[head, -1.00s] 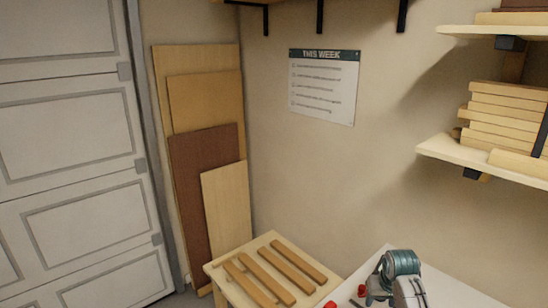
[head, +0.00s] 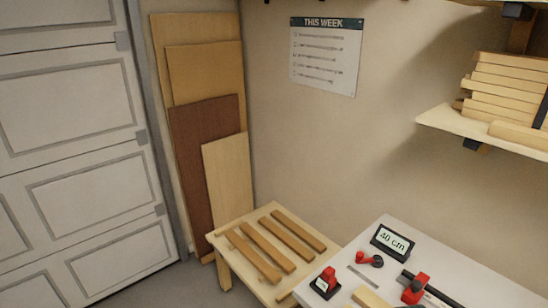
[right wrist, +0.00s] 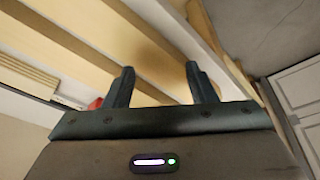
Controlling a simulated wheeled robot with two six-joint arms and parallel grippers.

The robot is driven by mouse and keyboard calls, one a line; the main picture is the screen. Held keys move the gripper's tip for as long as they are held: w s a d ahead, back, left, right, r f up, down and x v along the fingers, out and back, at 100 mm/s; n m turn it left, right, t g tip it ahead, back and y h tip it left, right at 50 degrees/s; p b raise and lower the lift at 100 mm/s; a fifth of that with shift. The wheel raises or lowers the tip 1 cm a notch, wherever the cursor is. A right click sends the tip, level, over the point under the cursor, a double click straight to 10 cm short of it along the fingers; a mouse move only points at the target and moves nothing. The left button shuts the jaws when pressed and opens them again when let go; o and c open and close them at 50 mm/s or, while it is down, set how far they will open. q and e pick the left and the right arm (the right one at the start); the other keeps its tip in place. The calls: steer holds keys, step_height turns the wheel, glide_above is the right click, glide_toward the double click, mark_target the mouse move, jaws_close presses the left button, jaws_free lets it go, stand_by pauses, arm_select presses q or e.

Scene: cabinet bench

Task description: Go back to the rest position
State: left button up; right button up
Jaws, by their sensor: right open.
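My right gripper (right wrist: 158,82) shows in the right wrist view with its two dark fingers apart and nothing between them. Blurred wooden boards or slats (right wrist: 75,45) lie beyond the fingers; I cannot tell the distance. Neither gripper shows in the head view. My left gripper is out of view.
A white bench top (head: 395,232) at lower right carries a "40 cm" display (head: 392,242), red-and-black devices (head: 326,283) and a wooden piece (head: 370,297). A low wooden table (head: 232,238) holds several slats (head: 270,246). Boards (head: 205,155) lean on the wall. A shelf (head: 480,130) juts out at right.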

steer(key=s+a+r+n, duration=0.1)
steer(key=s+r, duration=0.1)
steer(key=s, duration=0.9)
steer(key=s+a+r, duration=0.1)
steer(key=s+r, duration=0.1)
steer(key=s, duration=0.8)
steer(key=d+f+g+b, duration=0.15)
steer(key=f+b, duration=0.25)
steer(key=f, duration=1.6)
steer(key=d+f+t+b, duration=0.15)
steer(key=f+b, duration=0.25)
steer(key=f, duration=1.6)
arm_select(q)
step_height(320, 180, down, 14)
steer(key=b, duration=0.6)
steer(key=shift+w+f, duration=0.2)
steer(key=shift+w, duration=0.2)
arm_select(e)
steer(key=s+f+g, duration=0.1)
steer(key=s+f, duration=0.8)
steer(key=f, duration=0.3)
steer(key=s+d+f+g, duration=0.1)
steer(key=s+f, duration=0.8)
steer(key=f, duration=0.3)
steer(key=shift+s+m, duration=0.3)
steer(key=shift+s, duration=0.1)
